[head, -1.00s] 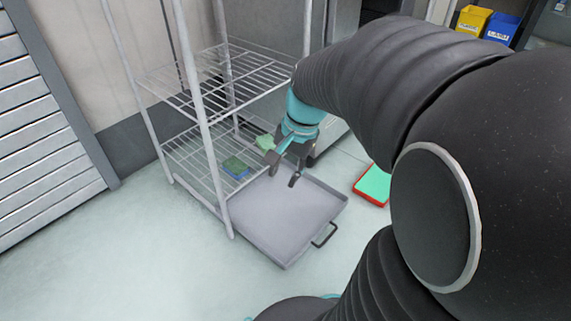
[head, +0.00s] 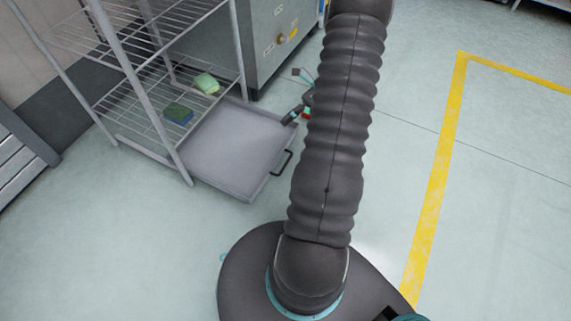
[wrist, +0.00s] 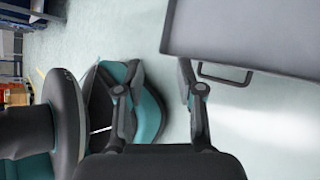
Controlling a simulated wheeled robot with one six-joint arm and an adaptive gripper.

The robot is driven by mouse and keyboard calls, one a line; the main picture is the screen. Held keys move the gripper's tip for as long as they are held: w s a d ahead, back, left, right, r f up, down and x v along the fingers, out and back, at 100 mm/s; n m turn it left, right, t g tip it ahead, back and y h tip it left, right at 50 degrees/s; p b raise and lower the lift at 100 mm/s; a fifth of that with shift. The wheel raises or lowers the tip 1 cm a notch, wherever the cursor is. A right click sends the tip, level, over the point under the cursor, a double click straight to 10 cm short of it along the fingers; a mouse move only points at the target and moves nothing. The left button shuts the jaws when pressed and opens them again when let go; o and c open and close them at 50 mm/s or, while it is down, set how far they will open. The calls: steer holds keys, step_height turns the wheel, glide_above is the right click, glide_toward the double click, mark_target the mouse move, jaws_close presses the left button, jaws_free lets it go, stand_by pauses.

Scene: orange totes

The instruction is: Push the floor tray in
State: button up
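The floor tray (head: 232,150) is a flat grey tray with a low rim. It lies on the floor, sticking out from under the wire shelf. A dark handle (head: 283,163) is on its outer side. My gripper (head: 297,95) is beyond the tray's right edge in the head view, partly hidden by my arm. In the wrist view my gripper (wrist: 160,64) has its two fingers apart with nothing between them. The tray (wrist: 245,35) and its handle (wrist: 225,76) show at upper right there, beside and ahead of the right finger. I cannot see contact with either.
The wire shelf (head: 133,73) stands over the tray's inner end. A green-and-blue block (head: 178,113) and a light green block (head: 206,83) rest low there. A grey cabinet (head: 275,45) stands behind. Floor in front and right, past a yellow line (head: 440,175), is clear.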

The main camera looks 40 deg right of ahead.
steer(key=s+d+f+m+t+y, duration=0.1)
steer(key=s+d+f+m+t, duration=0.15)
steer(key=f, duration=0.25)
steer(key=s+d+f+m+t, duration=0.1)
steer(key=d+f+m, duration=0.1)
steer(key=f+m, duration=0.25)
steer(key=m+t, duration=0.5)
steer(key=m, duration=0.3)
glide_toward(286, 164)
steer(key=x, duration=1)
steer(key=shift+w+f, duration=0.1)
steer(key=shift+f, duration=0.2)
jaws_close()
